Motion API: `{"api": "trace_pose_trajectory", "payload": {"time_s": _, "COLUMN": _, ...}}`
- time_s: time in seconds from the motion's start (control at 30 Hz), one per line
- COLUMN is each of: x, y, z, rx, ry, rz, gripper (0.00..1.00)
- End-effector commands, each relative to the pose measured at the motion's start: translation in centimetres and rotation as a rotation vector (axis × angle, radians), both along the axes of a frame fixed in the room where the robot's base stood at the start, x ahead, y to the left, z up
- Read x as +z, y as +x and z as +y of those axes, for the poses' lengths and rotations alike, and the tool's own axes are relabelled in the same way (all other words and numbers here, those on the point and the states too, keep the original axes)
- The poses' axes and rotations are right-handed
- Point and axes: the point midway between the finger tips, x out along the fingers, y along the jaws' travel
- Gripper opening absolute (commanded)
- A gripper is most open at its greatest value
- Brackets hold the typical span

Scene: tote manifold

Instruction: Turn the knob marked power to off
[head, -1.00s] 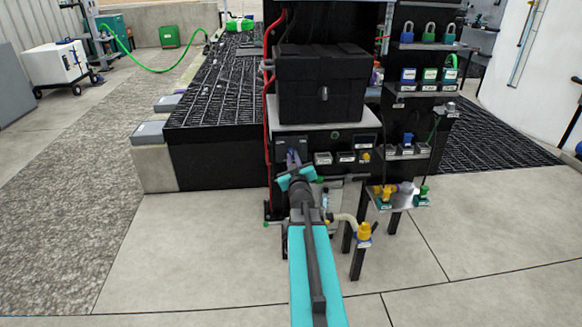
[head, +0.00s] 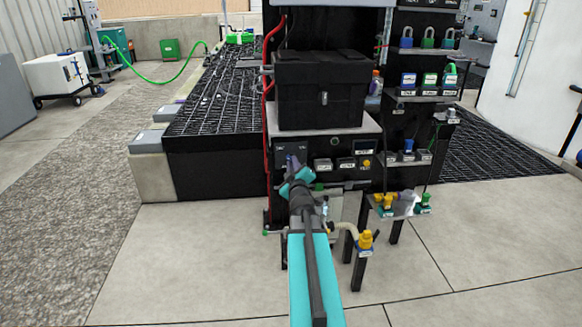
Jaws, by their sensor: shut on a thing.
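My gripper (head: 293,165) is at the left part of the dark control panel (head: 323,147), at the end of my teal arm. It is shut on a small purplish-grey thing at the panel face, which I take to be the power knob (head: 291,159). The gripper and wrist hide most of the knob, so I cannot read its pointer. Small markings show on the panel above it, too small to read.
A black tote (head: 319,90) stands on the shelf above the panel. Labelled switches (head: 345,163) sit right of my gripper. A yellow valve (head: 365,239) stands low at the right. Padlocks (head: 428,38) line the upper right shelf. The floor in front is clear.

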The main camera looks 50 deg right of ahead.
Motion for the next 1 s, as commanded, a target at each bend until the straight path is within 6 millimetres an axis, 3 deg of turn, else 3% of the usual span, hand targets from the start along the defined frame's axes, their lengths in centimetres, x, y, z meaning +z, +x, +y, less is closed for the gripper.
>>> {"api": "trace_pose_trajectory", "payload": {"time_s": 0.1, "x": 0.4, "y": 0.2, "z": 0.2, "rx": 0.006, "ry": -0.007, "rz": -0.004, "gripper": 0.00}}
{"api": "trace_pose_trajectory", "payload": {"time_s": 0.13, "x": 0.4, "y": 0.2, "z": 0.2, "rx": 0.006, "ry": -0.007, "rz": -0.004, "gripper": 0.14}}
{"api": "trace_pose_trajectory", "payload": {"time_s": 0.23, "x": 0.3, "y": 0.2, "z": 0.2, "rx": 0.006, "ry": -0.006, "rz": -0.004, "gripper": 0.30}}
{"api": "trace_pose_trajectory", "payload": {"time_s": 0.67, "x": 0.1, "y": -0.1, "z": 0.2, "rx": 0.002, "ry": -0.001, "rz": -0.002, "gripper": 0.30}}
{"api": "trace_pose_trajectory", "payload": {"time_s": 1.0, "x": 0.1, "y": -1.8, "z": 1.6, "rx": 0.001, "ry": 0.000, "rz": -0.002, "gripper": 0.30}}
